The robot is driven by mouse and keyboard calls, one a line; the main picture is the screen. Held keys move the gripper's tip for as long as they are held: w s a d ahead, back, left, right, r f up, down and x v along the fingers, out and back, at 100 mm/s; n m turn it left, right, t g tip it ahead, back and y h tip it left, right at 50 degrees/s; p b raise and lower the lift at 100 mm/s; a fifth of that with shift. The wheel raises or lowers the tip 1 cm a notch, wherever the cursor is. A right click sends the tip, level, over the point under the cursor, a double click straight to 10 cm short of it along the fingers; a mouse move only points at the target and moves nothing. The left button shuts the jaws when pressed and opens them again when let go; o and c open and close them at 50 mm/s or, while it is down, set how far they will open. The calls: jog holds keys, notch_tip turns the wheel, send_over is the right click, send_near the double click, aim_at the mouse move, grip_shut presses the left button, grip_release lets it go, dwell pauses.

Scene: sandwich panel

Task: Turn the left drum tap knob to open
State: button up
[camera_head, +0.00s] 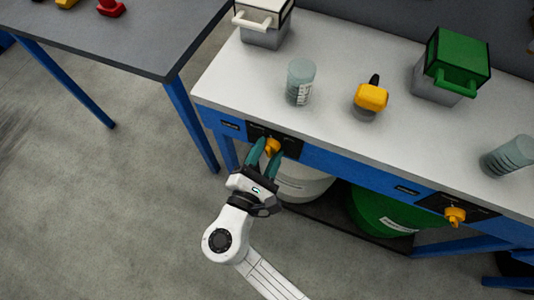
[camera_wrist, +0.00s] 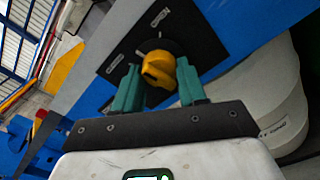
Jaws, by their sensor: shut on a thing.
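The left drum tap knob (camera_head: 272,147) is yellow and sits on a black plate (camera_head: 288,140) on the blue front rail of the bench. In the wrist view the knob (camera_wrist: 158,69) stands between my two green fingers, its grip bar slanted. My gripper (camera_head: 266,153) reaches up to it from below and is shut on it. In the wrist view my gripper (camera_wrist: 160,82) has one finger on each side of the knob. The plate carries small lettering that is too blurred to read surely. The white drum (camera_head: 300,182) stands below the rail, partly hidden by my gripper.
A second yellow knob (camera_head: 455,216) is on the right of the rail, above a green drum (camera_head: 380,215). The bench top (camera_head: 330,55) holds lidded boxes, two grey-green jars and a yellow-topped item (camera_head: 370,98). A dark table (camera_head: 130,35) stands at left. Open floor lies at lower left.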

jog(key=m+b, duration=0.4)
jog(key=m, duration=0.2)
jog(key=shift+f, duration=0.15)
jog(key=shift+m+b, duration=1.75)
jog(key=shift+m, duration=0.75)
jog(key=o, duration=1.1)
jog(key=shift+r, duration=0.2)
jog(key=shift+c, duration=0.2)
jog(key=p+v, duration=0.1)
jog(key=v, duration=0.9)
jog(key=shift+s+p, duration=0.3)
jog(key=shift+s, duration=0.1)
jog(key=shift+a, duration=0.15)
